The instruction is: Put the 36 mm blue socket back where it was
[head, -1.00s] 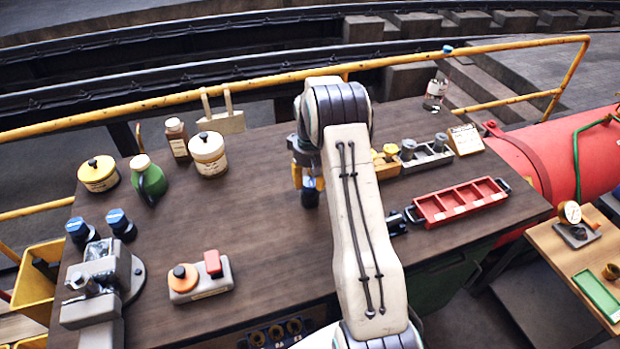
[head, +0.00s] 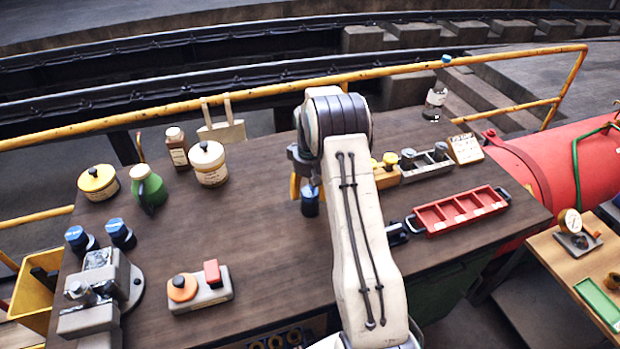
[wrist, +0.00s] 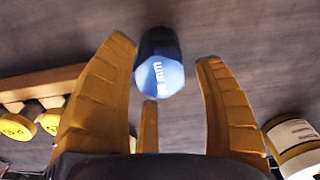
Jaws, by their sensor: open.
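A dark socket with a blue top (head: 310,202) stands on the bench at my gripper. In the wrist view this socket (wrist: 161,74) shows a blue face with white lettering ending in "mm"; I cannot read its number. My gripper (wrist: 172,62) has its yellow fingers spread, with the socket in the gap near the tips and visible room on both sides. In the head view my gripper (head: 303,187) is partly hidden by my arm. Two more blue-topped sockets, a left one (head: 80,239) and a right one (head: 120,233), stand at the bench's left, behind the grey vise.
The grey vise (head: 100,290) and a push-button box (head: 200,287) are at front left. Jars, including a cream one (head: 207,163), stand at back left. A wooden block with yellow knobs (head: 385,172) and a red tray (head: 460,211) lie right. The bench centre-left is clear.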

